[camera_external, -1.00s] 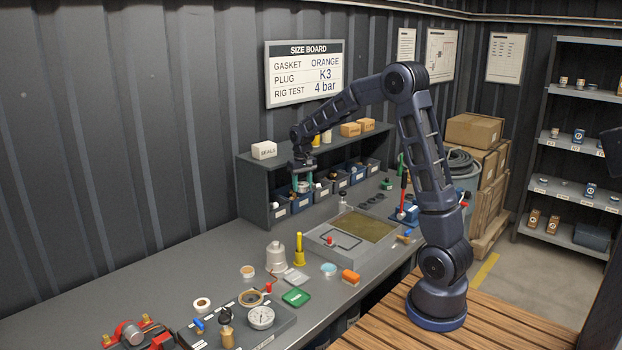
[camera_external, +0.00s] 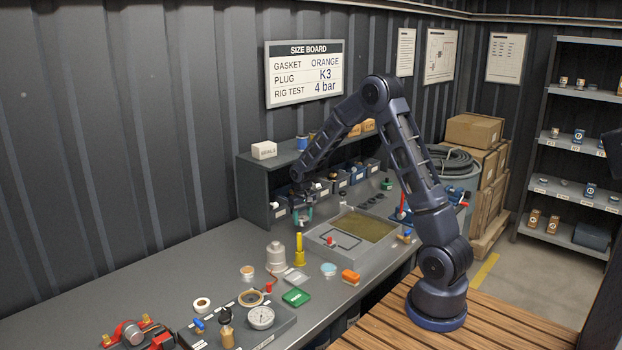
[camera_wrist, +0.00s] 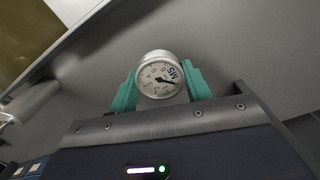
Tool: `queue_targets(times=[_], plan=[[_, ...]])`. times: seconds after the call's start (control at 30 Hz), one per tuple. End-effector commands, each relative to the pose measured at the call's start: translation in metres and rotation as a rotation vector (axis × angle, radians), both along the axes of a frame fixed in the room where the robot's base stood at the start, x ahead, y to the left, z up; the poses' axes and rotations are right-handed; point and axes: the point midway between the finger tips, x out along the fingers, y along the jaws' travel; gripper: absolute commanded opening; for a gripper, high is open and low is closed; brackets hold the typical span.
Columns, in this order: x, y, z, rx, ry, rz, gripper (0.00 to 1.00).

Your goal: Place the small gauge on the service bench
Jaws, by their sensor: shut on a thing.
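My gripper (camera_external: 302,216) is low over the back part of the grey service bench (camera_external: 190,262), in front of the bin shelf and left of the tray with the olive panel. In the wrist view its teal fingers (camera_wrist: 160,88) are shut on the small gauge (camera_wrist: 160,74), one finger on each side. The gauge is round, with a silver rim, a white dial, a dark needle and the mark "M5". Grey bench surface shows behind it. In the external view the gauge is too small to make out, and I cannot tell whether it touches the bench.
A shallow tray (camera_external: 318,239) with an olive panel lies right of my gripper. A yellow post (camera_external: 299,252) and a pale bell-shaped part (camera_external: 276,257) stand in front. The bin shelf (camera_external: 252,193) is behind. A larger gauge (camera_external: 260,317) sits at the front. The bench's left middle is clear.

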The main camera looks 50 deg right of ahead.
Motion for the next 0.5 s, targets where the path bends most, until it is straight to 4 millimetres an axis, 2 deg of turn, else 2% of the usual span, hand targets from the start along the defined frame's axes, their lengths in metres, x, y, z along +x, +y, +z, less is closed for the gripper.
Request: queue_targets(times=[0.1, 0.2, 0.5], plan=[[0.0, 0.0, -0.018, 0.001, 0.004, 0.0, 0.22], [0.0, 0.0, -0.028, 0.0, 0.001, 0.0, 0.22], [0.0, 0.0, -0.03, 0.0, 0.0, 0.0, 0.22]])
